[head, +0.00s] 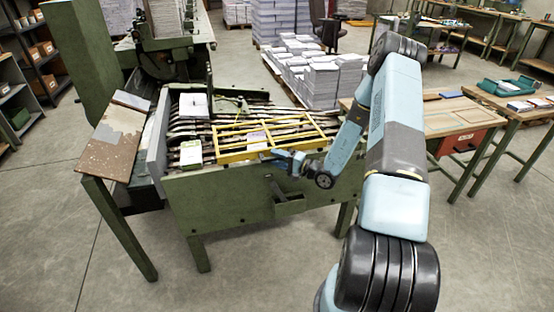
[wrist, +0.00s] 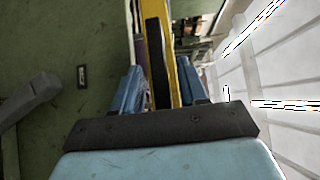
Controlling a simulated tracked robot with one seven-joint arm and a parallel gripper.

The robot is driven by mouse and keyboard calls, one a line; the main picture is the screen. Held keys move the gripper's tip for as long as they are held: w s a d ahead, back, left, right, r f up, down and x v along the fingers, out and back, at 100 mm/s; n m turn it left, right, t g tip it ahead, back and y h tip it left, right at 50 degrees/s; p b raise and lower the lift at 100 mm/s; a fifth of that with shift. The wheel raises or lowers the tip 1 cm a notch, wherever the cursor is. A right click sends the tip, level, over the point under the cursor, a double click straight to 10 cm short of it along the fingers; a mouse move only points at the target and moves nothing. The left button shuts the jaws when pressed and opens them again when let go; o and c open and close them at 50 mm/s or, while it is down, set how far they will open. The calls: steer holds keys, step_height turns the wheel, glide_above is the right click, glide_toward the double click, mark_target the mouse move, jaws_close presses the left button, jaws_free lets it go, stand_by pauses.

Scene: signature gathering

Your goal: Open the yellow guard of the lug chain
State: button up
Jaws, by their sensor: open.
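The yellow guard (head: 268,136) is an open frame of yellow bars lying over the lug chain (head: 205,130) of the green machine. It looks lowered, roughly level with the machine top. My gripper (head: 283,160) is at the guard's near edge, at the front side of the machine. In the wrist view my gripper (wrist: 160,85) has its two blue fingers apart on either side of a yellow bar of the guard (wrist: 178,35) and a black strip. Whether the fingers touch the bar cannot be told.
The green machine's front panel (head: 245,200) stands close under my gripper, with a small ledge (head: 290,204) on it. A wooden table (head: 440,116) stands to the right. A brown board (head: 112,145) lies at the left. The floor in front is clear.

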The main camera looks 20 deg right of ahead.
steer(key=shift+c, duration=0.2)
jaws_close()
steer(key=shift+a, duration=0.1)
